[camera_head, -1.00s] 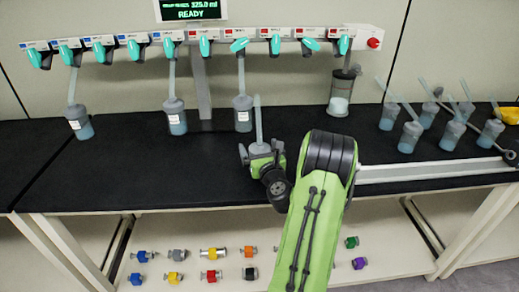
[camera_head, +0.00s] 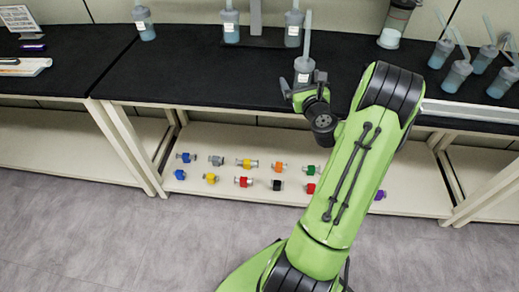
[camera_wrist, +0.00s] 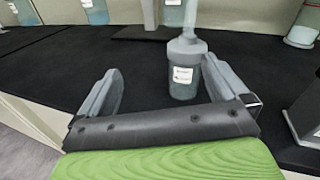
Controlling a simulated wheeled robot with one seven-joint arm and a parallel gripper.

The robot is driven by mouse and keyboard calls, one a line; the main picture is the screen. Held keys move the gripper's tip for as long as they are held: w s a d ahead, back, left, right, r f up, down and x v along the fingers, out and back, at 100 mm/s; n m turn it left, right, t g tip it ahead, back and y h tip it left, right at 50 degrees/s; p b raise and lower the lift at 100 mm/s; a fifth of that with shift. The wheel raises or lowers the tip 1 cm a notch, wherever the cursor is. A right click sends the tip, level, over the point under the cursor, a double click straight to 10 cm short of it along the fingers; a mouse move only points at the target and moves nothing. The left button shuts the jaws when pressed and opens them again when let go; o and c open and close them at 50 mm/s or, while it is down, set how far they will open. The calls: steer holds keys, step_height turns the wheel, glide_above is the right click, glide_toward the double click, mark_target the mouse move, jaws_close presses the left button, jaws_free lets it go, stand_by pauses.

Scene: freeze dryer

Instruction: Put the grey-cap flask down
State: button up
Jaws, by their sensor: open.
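The grey-cap flask (camera_head: 304,66) stands upright on the black bench top near its front edge, with a grey tube rising from its cap. In the wrist view the flask (camera_wrist: 184,72), with a white label on its bluish body, is just beyond and near the right finger. My gripper (camera_head: 304,90) is open at the bench's front edge, on the near side of the flask. In the wrist view my gripper (camera_wrist: 162,72) has its fingers wide apart with nothing held between them. Whether the right finger touches the flask cannot be told.
Similar flasks stand along the back (camera_head: 230,25) and in a group at the right (camera_head: 456,76). A clear vessel (camera_head: 397,22) stands at the back right. The lower shelf (camera_head: 225,135) holds several coloured fittings. Bench top left of the flask (camera_head: 200,75) is clear.

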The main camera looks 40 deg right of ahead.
steer(key=w+a+r+n+g+y, duration=0.15)
steer(key=a+n+y, duration=0.35)
steer(key=a+n, duration=0.75)
steer(key=w+a+r+n+g+y, duration=0.1)
steer(key=w+a+r+n+y, duration=0.3)
steer(key=a+n, duration=0.8)
steer(key=s+a+n+g, duration=0.5)
steer(key=s+a+n, duration=0.7)
steer(key=s, duration=0.4)
steer(key=s+a+n+g, duration=0.1)
steer(key=s+n+g, duration=0.1)
steer(key=s, duration=0.8)
steer(key=shift+f+n, duration=0.3)
steer(key=shift+n, duration=0.55)
